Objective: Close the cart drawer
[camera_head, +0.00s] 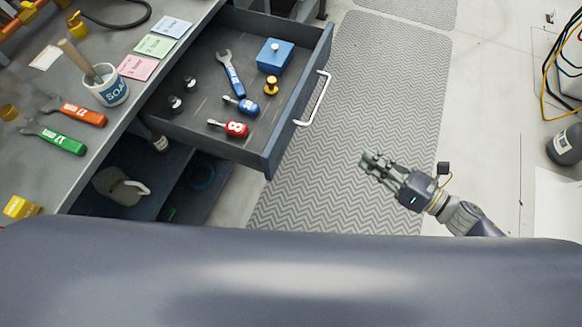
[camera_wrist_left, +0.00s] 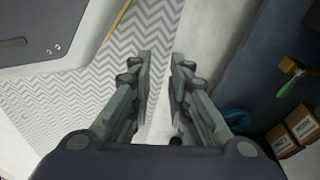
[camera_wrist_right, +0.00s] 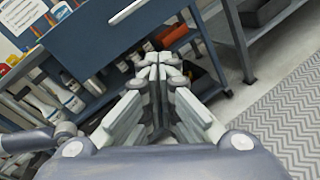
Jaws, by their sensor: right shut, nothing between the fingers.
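The cart drawer (camera_head: 272,162) is pulled out to the right of the cart's grey top (camera_head: 60,100). It holds a wrench, a blue box, a yellow knob-like piece and several small tools. Its silver handle (camera_head: 314,98) is on the drawer's outer face; a handle also shows at the top of the right wrist view (camera_wrist_right: 128,11). My right gripper (camera_head: 366,160) is shut and empty, apart from the handle, to its lower right over the mat. My left gripper (camera_wrist_left: 158,62) is open and empty in the left wrist view; it is out of the head view.
The cart top carries a soap cup (camera_head: 108,88), orange and green tools and coloured notes. A jug (camera_head: 118,188) stands on the shelf below. A patterned mat (camera_head: 370,70) leaves clear floor right of the drawer. Cables and a dark bottle (camera_head: 566,145) are at far right.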

